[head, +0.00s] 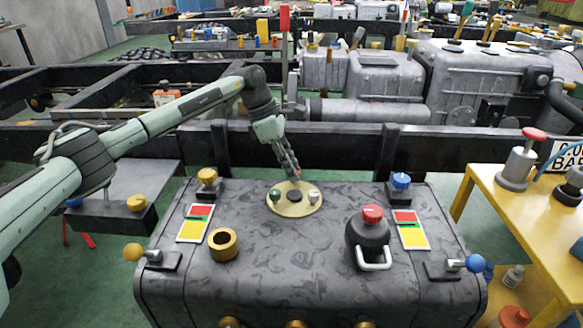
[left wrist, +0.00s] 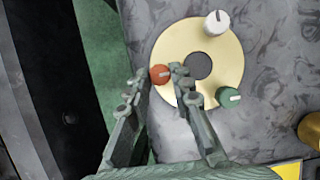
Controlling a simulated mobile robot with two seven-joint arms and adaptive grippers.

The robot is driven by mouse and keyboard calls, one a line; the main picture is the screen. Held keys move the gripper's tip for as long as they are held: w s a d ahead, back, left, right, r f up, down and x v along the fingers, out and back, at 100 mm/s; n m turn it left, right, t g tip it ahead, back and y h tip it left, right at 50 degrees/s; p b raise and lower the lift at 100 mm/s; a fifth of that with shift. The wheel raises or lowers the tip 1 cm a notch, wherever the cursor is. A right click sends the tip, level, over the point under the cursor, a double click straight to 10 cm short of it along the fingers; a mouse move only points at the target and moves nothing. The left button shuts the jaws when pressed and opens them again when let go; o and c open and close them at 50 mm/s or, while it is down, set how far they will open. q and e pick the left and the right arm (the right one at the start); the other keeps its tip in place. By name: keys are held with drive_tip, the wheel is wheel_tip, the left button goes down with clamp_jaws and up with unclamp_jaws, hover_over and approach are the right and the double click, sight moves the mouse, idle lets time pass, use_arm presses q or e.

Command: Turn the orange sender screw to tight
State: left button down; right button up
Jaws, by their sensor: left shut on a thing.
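The orange sender screw (left wrist: 160,74) is a round knob with a pale mark pointing right in the left wrist view. It sits on the edge of a round brass plate (head: 296,211) on top of the dark grey tank (head: 290,250). My left gripper (left wrist: 159,76) is shut on the orange screw, one finger on each side. In the head view my left gripper (head: 293,174) reaches down to the plate's far edge and mostly hides the screw. A green screw (left wrist: 228,97) and a white screw (left wrist: 216,23) share the plate. My right gripper is not in view.
A red-topped black filler cap with a metal handle (head: 367,238) and a brass ring (head: 223,244) stand on the tank. Red-and-yellow cards (head: 194,224) lie at both sides. A black frame rail (head: 340,150) runs behind. A yellow table (head: 525,215) stands at right.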

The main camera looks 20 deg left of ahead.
use_arm(q)
drive_tip(key=c, duration=1.3)
unclamp_jaws()
drive_tip(key=v, duration=1.2)
drive_tip(key=shift+s, duration=0.1)
